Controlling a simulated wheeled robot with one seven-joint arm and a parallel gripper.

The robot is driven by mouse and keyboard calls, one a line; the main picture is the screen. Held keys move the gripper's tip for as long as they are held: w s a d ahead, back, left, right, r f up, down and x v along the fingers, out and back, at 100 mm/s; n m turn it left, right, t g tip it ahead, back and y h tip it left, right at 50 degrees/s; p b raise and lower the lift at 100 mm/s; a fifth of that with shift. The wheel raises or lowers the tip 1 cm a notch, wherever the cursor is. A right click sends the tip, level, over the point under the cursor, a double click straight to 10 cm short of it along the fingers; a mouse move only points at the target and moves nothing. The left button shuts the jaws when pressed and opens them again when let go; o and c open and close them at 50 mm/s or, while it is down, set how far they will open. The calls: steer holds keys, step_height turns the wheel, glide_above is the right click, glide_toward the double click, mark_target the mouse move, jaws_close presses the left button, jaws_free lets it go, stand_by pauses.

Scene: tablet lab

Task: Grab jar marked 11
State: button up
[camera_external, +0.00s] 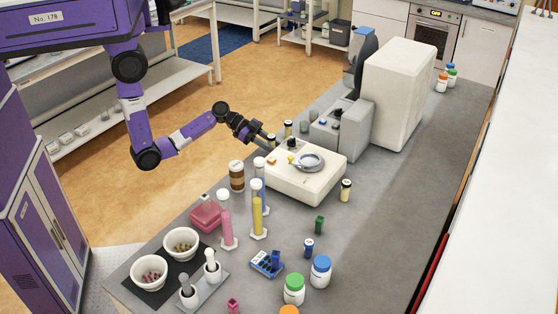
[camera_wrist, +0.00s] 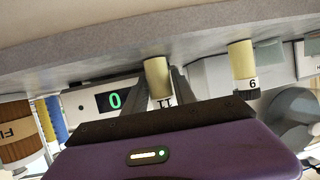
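The wrist view is upside down, with the bench at the top. A small cream jar (camera_wrist: 157,77) with a black-on-white mark that looks like 11 stands there between the two fingers of my gripper (camera_wrist: 163,84). The fingers are apart on either side of it, and a gap shows at its right side. The lower part of the jar's label and its lid are hidden behind my gripper body. In the external view my gripper (camera_external: 267,138) is low at the bench's far left edge, beside the white instrument, near small dark-lidded jars.
A similar jar (camera_wrist: 243,68), marked 9 or 6, stands to the right in the wrist view. A white balance (camera_external: 305,177) is close by my gripper. A brown jar (camera_external: 236,176) and coloured cylinders (camera_external: 258,214) stand nearer. The bench's right side is mostly clear.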

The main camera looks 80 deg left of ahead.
jaws_close()
steer(key=shift+r, duration=0.15)
